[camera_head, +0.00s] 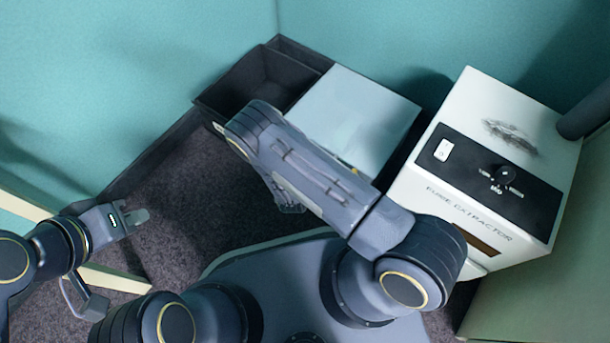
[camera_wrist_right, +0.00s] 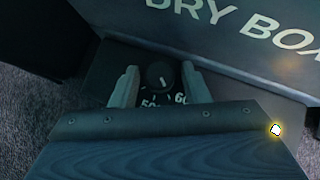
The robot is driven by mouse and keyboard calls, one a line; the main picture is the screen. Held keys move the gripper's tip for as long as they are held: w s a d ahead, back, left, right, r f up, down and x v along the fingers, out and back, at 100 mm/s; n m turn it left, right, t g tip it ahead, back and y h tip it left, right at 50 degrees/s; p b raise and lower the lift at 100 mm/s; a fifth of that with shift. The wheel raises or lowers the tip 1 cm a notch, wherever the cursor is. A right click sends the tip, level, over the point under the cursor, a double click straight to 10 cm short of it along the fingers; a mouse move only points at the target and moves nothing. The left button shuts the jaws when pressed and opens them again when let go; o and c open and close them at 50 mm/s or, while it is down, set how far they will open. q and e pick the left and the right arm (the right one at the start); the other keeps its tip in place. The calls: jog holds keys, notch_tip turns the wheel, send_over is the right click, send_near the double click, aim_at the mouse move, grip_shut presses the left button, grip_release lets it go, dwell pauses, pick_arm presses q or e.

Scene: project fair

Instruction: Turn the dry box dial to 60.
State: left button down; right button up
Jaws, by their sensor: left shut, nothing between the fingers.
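The dry box (camera_head: 350,115) is a pale blue-grey box in the head view, partly covered by my right arm. In the right wrist view its front shows the lettering "DRY BOX" (camera_wrist_right: 245,28) and a dark panel with a round black dial (camera_wrist_right: 160,75). The dial's light mark points down and slightly right, between the numbers 50 and 60. My right gripper (camera_wrist_right: 160,68) is open, one finger on each side of the dial; I see gaps beside it, but cannot tell its depth. My left gripper (camera_head: 132,216) is shut and empty, far left of the box.
A white fume extractor (camera_head: 455,200) with its own knob (camera_head: 505,174) stands right of the dry box. A dark open bin (camera_head: 255,75) stands behind left. Teal walls (camera_head: 130,70) close off the back. Dark carpet (camera_head: 170,190) is clear at left.

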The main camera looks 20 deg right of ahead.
jog(key=shift+o, duration=0.7)
jog(key=p+v, duration=0.3)
jog(key=v, duration=0.4)
jog(key=shift+s+r+p, duration=0.25)
jog(key=shift+s+p, duration=0.05)
jog(key=shift+a, duration=0.1)
